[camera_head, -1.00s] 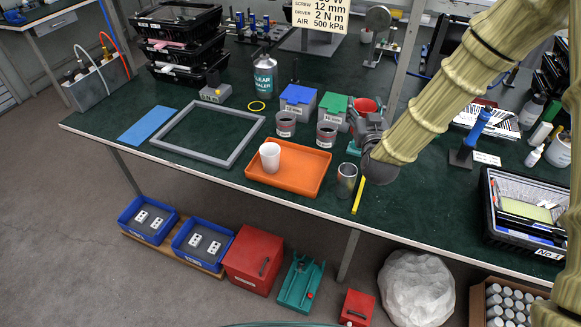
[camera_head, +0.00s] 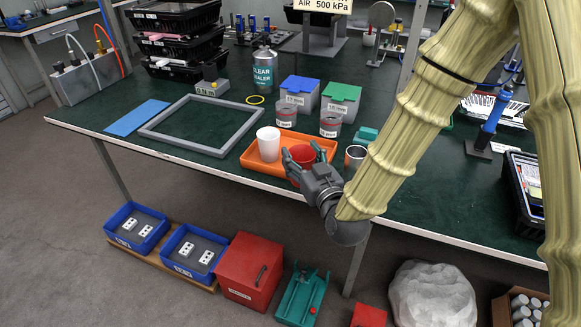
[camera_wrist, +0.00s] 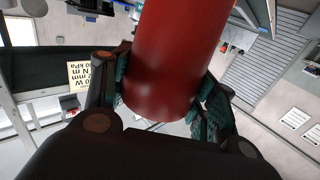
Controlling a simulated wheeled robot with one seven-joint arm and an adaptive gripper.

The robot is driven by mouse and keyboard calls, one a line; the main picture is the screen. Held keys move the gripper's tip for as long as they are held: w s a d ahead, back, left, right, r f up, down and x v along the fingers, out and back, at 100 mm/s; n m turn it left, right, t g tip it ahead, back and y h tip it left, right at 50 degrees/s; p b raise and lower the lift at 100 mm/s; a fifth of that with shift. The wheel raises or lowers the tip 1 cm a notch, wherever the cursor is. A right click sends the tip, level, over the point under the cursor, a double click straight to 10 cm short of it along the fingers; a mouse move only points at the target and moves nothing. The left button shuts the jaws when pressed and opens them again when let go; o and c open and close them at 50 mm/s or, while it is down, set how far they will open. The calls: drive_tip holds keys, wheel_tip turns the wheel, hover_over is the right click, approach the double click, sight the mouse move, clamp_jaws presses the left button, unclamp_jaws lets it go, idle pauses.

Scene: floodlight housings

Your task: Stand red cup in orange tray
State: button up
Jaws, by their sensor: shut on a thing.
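The red cup (camera_head: 303,156) is held in my gripper (camera_head: 300,163), which is shut around its side. It appears upright at the front right part of the orange tray (camera_head: 256,161); I cannot tell whether its base touches the tray, as my gripper hides it. In the wrist view the red cup (camera_wrist: 170,60) fills the space between both fingers. A white cup (camera_head: 268,144) stands in the tray, left of the red cup.
A metal cup (camera_head: 355,160) stands just right of the tray. A grey frame (camera_head: 160,140) lies to the left. The table's front edge is close to my wrist.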

drive_tip(key=shift+s+a+f, duration=0.25)
drive_tip(key=shift+f, duration=0.1)
drive_tip(key=shift+w, duration=0.15)
drive_tip(key=shift+w+d+f+p, duration=0.35)
drive_tip(key=shift+w+f, duration=0.5)
drive_tip(key=shift+w, duration=1.7)
drive_tip(key=shift+w+d+f+p, duration=0.25)
drive_tip(key=shift+w+f, duration=0.55)
drive_tip(key=shift+w, duration=1.8)
drive_tip(key=shift+w+d+f+p, duration=0.35)
drive_tip(key=shift+w+f, duration=0.5)
drive_tip(key=shift+w, duration=1.7)
drive_tip(key=shift+f, duration=0.15)
drive_tip(key=o, duration=0.6)
drive_tip(key=shift+d, duration=0.1)
